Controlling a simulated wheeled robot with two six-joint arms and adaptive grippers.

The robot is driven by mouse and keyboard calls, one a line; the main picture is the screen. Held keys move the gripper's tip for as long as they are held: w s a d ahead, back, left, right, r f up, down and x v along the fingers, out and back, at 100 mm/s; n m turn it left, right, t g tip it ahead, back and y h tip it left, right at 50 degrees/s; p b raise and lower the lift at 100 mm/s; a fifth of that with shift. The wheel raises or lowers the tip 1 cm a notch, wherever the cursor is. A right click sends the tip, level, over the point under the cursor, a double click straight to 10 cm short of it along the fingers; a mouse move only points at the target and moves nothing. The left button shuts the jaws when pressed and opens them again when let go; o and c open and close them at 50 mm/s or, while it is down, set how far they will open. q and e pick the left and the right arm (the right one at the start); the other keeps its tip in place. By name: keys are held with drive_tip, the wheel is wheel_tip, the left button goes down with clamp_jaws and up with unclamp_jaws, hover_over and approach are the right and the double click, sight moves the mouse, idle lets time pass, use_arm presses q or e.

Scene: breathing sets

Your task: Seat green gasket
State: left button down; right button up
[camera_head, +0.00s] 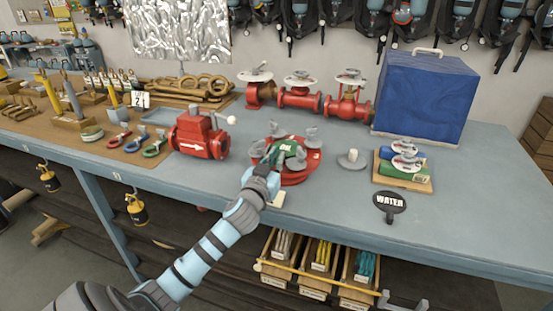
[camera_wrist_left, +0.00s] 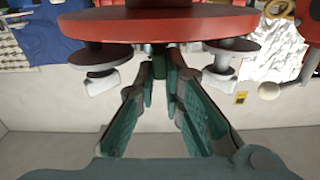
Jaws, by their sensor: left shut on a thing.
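The green gasket (camera_head: 287,147), marked "OIL", is over the red round flange (camera_head: 313,164) on the bench. My left gripper (camera_head: 268,172) reaches in from the front left and is shut on the gasket's near side. In the left wrist view my fingers (camera_wrist_left: 164,72) close on a narrow dark green edge (camera_wrist_left: 175,63) beside the red disc (camera_wrist_left: 160,25). Whether the gasket lies flat on the flange or is just above it, I cannot tell. Several grey bolts or knobs stand around the flange. My right gripper is not in view.
A red valve body (camera_head: 199,137) stands left of the flange. A grey disc with a pale stub (camera_head: 352,160), a black "WATER" paddle (camera_head: 390,203) and a wooden tray (camera_head: 404,182) lie right. Red valves (camera_head: 300,97) and a blue box (camera_head: 422,97) stand behind.

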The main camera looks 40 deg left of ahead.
use_arm(q)
drive_tip(key=shift+f+b, duration=0.45)
drive_tip(key=shift+f, duration=0.15)
drive_tip(key=c, duration=1.6)
unclamp_jaws()
drive_tip(key=shift+a, duration=0.1)
drive_tip(key=shift+s+d, duration=0.25)
drive_tip(key=shift+s, duration=0.1)
drive_tip(key=v, duration=1.1)
drive_tip(key=shift+s+f, duration=0.1)
